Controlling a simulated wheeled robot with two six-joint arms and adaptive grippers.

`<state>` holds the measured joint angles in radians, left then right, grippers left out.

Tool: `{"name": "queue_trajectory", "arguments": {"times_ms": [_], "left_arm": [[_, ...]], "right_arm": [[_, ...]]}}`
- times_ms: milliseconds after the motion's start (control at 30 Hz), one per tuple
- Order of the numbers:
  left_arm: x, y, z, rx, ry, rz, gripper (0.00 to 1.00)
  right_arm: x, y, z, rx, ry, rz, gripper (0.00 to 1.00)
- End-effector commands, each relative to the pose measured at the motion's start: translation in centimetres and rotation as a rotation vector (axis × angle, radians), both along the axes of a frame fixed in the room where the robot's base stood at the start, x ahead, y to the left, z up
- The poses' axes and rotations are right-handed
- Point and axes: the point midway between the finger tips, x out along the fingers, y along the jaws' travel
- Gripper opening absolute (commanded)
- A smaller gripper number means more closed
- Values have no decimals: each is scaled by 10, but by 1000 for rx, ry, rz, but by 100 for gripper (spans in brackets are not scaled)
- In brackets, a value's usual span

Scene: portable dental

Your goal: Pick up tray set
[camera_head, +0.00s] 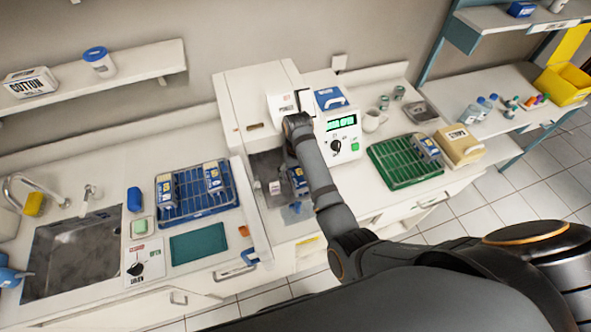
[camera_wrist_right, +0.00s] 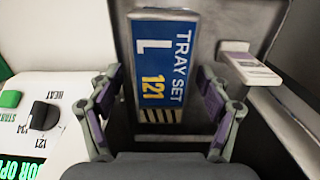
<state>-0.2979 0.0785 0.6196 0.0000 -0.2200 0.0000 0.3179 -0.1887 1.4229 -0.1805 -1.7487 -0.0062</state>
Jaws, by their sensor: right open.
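A tray set (camera_wrist_right: 165,60), a blue and white pack with a "TRAY SET L 121" label, stands in the open sterilizer chamber. In the head view this tray set (camera_head: 298,180) shows partly behind my right arm. My right gripper (camera_wrist_right: 160,85) is open, with one finger on each side of the tray set's lower part and gaps between. In the head view its fingers are largely hidden by my arm. Other blue tray sets lie in the blue rack (camera_head: 195,212) at left, and one tray set (camera_head: 427,148) is in the green rack (camera_head: 395,178). My left gripper is not in view.
The sterilizer panel (camera_head: 343,133) is close beside my right arm; its knob (camera_wrist_right: 43,116) shows in the wrist view. A white item (camera_wrist_right: 250,68) sits in the chamber to the right. The open door (camera_head: 250,212) stands at the chamber's left. A mug (camera_head: 373,121) stands behind the green rack.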

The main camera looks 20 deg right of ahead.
Motion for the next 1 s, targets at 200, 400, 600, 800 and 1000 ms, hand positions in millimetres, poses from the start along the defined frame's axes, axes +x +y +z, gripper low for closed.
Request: {"name": "queue_trajectory", "arguments": {"times_ms": [200, 400, 600, 800, 1000], "left_arm": [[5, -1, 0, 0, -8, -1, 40], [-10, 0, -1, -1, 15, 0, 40], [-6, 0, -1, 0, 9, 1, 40], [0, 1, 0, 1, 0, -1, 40], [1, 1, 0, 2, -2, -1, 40]], "right_arm": [[2, -1, -2, -2, -6, 0, 76], [2, -1, -2, -2, -6, 0, 48], [2, -1, -2, -2, -5, 0, 21], [2, -1, -1, -2, -6, 0, 10], [4, -1, 2, -2, -7, 0, 9]]}}
